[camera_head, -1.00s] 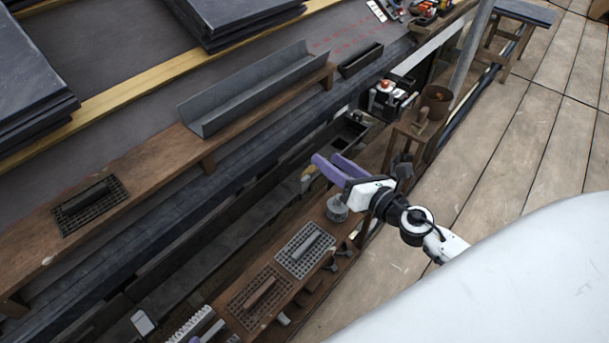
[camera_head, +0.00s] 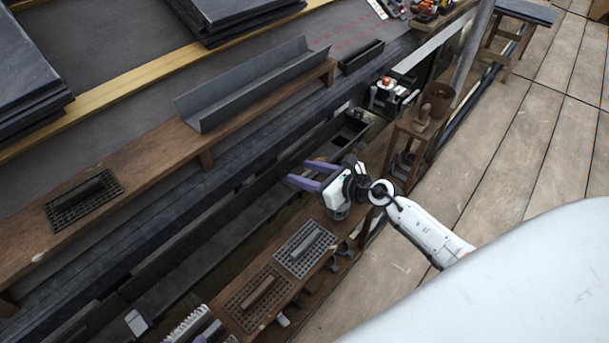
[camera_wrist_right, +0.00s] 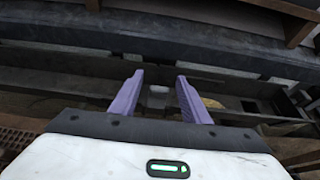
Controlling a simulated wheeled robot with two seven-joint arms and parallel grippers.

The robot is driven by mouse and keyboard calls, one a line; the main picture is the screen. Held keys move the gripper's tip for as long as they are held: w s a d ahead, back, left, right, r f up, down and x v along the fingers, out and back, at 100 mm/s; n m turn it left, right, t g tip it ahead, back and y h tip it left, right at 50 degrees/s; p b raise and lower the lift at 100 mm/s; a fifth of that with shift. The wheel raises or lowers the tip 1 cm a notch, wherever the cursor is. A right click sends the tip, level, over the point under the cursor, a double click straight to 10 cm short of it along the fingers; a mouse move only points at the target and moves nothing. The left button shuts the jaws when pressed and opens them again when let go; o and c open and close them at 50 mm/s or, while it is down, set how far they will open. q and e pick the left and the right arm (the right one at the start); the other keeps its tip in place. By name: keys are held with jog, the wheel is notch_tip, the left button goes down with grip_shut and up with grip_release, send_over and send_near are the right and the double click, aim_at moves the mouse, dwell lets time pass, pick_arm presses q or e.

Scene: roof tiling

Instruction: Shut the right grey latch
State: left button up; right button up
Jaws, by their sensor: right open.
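My right gripper (camera_head: 300,172) reaches over the dark trough beside the wooden bench, its purple fingers apart and pointing left. In the right wrist view the gripper (camera_wrist_right: 160,78) is open and holds nothing. A small grey piece (camera_wrist_right: 158,92) shows between the fingers there, beyond the wrist housing; I cannot tell whether it is the right grey latch or whether the gripper touches it. No latch is clear enough to name in the head view.
A grey grated float (camera_head: 305,247) and a brown one (camera_head: 257,296) lie on the lower bench. A grey metal channel (camera_head: 250,85) lies on the upper plank (camera_head: 150,165). A rusty pot (camera_head: 437,98) stands right of the gripper. Wooden decking (camera_head: 510,165) is clear.

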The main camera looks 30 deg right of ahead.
jog(key=shift+w+a+f, duration=0.1)
jog(key=shift+w, duration=0.15)
jog(key=c, duration=1.1)
jog(key=shift+o, duration=0.2)
dwell(0.4)
jog(key=o, duration=1.1)
jog(key=shift+c, duration=0.2)
